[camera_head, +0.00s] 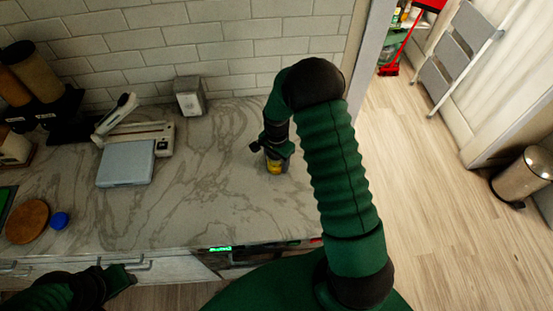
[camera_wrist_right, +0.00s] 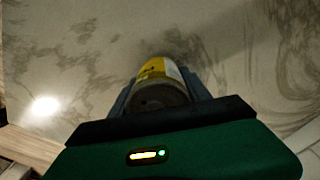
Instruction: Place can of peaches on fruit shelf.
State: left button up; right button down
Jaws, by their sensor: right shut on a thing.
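The can of peaches (camera_head: 274,167), with a yellow label, is on or just above the marble counter near its right end. My right gripper (camera_head: 275,154) reaches down over it and is shut on it. In the right wrist view the can (camera_wrist_right: 160,72) sits between the two fingers, its grey end facing the camera. I cannot tell whether the can touches the counter. My left gripper (camera_head: 122,279) is low at the left, by the counter's front edge, away from the can; its jaw opening is unclear. I cannot make out a fruit shelf for certain.
On the counter (camera_head: 215,205) are a white-grey scale-like device (camera_head: 126,165), a small grey box (camera_head: 190,97), a wooden disc (camera_head: 27,221) and a blue lid (camera_head: 59,220). Through the opening at right are a step ladder (camera_head: 455,55), a red broom (camera_head: 402,45), a metal bin (camera_head: 522,178) and clear floor.

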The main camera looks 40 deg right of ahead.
jog(key=shift+f, duration=0.1)
jog(key=c, duration=0.8)
grip_release()
jog(key=o, duration=0.3)
